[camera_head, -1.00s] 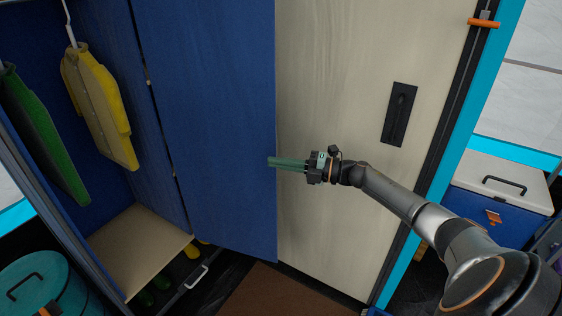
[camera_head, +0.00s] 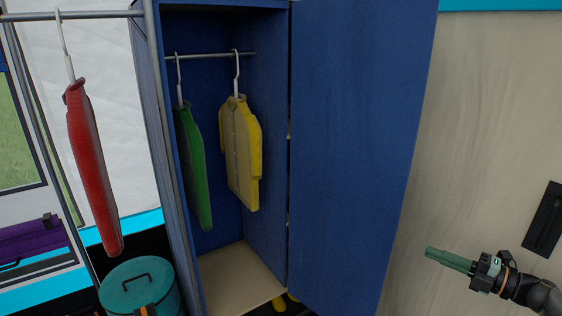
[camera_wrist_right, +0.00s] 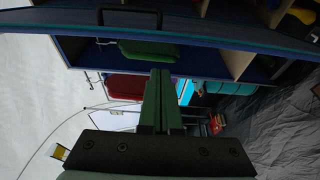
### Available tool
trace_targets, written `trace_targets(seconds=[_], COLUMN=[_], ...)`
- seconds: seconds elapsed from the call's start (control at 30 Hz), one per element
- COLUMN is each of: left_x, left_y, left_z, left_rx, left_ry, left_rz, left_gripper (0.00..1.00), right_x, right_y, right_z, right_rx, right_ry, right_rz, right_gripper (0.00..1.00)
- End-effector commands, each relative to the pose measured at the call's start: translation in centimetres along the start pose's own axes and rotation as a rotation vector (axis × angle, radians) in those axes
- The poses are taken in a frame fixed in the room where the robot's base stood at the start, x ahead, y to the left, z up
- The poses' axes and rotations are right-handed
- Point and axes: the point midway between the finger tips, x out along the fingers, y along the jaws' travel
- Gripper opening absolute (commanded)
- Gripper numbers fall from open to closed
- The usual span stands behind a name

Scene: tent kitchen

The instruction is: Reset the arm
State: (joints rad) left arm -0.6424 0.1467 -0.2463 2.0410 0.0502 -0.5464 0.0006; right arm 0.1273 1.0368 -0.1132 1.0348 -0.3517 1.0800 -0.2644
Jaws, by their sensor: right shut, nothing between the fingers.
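My right gripper (camera_head: 450,261) is at the lower right of the head view, with its green fingers together and nothing between them. It is in front of the pale wooden panel and to the right of the open blue wardrobe door (camera_head: 358,150), apart from it in the picture. In the right wrist view the green fingers (camera_wrist_right: 160,85) point up the middle, side by side. My left gripper is not in view.
The open blue wardrobe holds a green garment (camera_head: 192,165) and a yellow shirt (camera_head: 240,150) on hangers. A red garment (camera_head: 92,165) hangs from a rail at left. A teal lidded bin (camera_head: 125,287) stands below. The pale panel (camera_head: 480,130) has a black handle (camera_head: 545,222).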

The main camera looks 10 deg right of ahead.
Motion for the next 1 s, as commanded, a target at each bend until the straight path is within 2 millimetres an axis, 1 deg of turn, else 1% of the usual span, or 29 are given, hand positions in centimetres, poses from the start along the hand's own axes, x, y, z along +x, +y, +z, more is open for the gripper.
trace_targets(seconds=[0.07,0.17,0.27,0.3,0.37,0.4,0.47,0.5,0.57,0.6,0.67,0.7,0.73,0.77,0.8,0.87,0.9,0.93,0.97,1.0], left_x=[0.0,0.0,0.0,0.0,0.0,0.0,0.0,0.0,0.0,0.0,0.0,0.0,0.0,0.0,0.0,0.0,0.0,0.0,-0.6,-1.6], left_y=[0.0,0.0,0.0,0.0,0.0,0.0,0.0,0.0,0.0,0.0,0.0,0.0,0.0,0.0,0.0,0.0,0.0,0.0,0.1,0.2], left_z=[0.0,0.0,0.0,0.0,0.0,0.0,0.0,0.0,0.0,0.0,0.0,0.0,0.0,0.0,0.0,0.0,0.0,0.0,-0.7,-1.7], left_rx=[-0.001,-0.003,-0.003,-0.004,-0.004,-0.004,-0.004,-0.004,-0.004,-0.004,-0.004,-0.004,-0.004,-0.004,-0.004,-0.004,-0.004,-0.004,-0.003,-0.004], left_ry=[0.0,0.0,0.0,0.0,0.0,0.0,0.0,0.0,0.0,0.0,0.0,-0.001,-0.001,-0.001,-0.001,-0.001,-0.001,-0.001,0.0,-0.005], left_rz=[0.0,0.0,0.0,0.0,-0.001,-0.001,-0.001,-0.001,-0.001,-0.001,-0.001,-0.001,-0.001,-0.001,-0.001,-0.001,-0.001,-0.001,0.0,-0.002], left_gripper=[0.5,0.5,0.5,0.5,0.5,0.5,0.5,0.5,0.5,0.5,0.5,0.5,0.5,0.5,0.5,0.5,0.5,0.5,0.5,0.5], right_x=[0.7,2.6,5.0,5.9,6.8,7.3,7.7,7.8,7.7,7.6,7.3,7.0,6.8,6.6,6.3,5.8,5.5,5.2,5.0,4.9], right_y=[-1.2,-4.4,-9.1,-11.0,-13.7,-15.4,-17.7,-19.0,-20.7,-21.5,-22.6,-23.0,-23.3,-23.5,-23.6,-23.7,-23.6,-23.4,-22.6,-21.3], right_z=[-0.8,-2.9,-6.7,-8.6,-11.5,-13.6,-16.9,-19.1,-22.5,-24.7,-27.8,-29.8,-31.2,-32.5,-34.3,-36.9,-38.6,-39.8,-40.2,-39.6], right_rx=[0.036,0.144,0.328,0.416,0.554,0.647,0.79,0.885,1.024,1.113,1.237,1.316,1.37,1.424,1.492,1.592,1.655,1.704,1.723,1.705], right_ry=[-0.009,-0.052,-0.135,-0.176,-0.244,-0.291,-0.364,-0.413,-0.487,-0.533,-0.598,-0.638,-0.668,-0.695,-0.73,-0.78,-0.811,-0.835,-0.849,-0.85], right_rz=[0.002,0.012,0.016,0.015,0.007,-0.002,-0.022,-0.039,-0.068,-0.089,-0.125,-0.149,-0.168,-0.186,-0.211,-0.25,-0.276,-0.297,-0.305,-0.3], right_gripper=[0.0,0.0,0.0,0.0,0.0,0.0,0.0,0.0,0.0,0.0,0.0,0.0,0.0,0.0,0.0,0.0,0.0,0.0,0.0,0.0])
